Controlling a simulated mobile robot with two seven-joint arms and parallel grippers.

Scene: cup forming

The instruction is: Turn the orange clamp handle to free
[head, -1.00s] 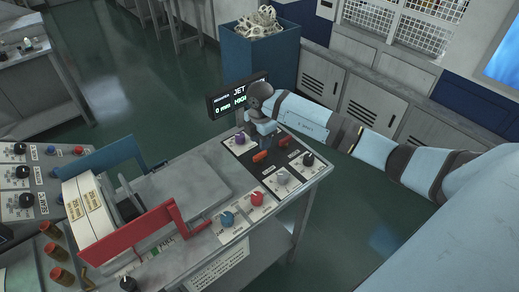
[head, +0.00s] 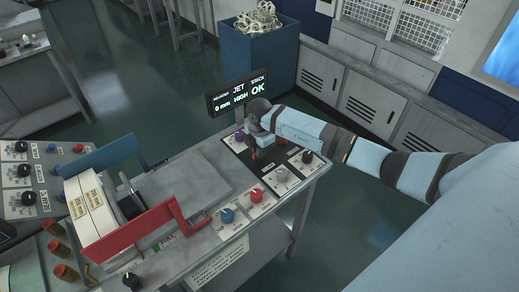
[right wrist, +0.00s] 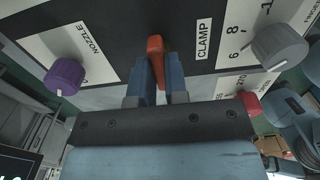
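The orange clamp handle (right wrist: 155,46) stands out from the dark panel in the right wrist view, left of the CLAMP label (right wrist: 203,39). My right gripper (right wrist: 159,62) has its two blue fingers on either side of the handle, close against it. My left gripper is not in view.
A purple knob (right wrist: 66,75) by the NOZZLE label and a grey knob (right wrist: 280,46) flank the fingers. Blue (head: 227,215) and red (head: 256,195) knobs sit nearer. The display (head: 238,95) stands behind, reading JET HIGH and STACK OK.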

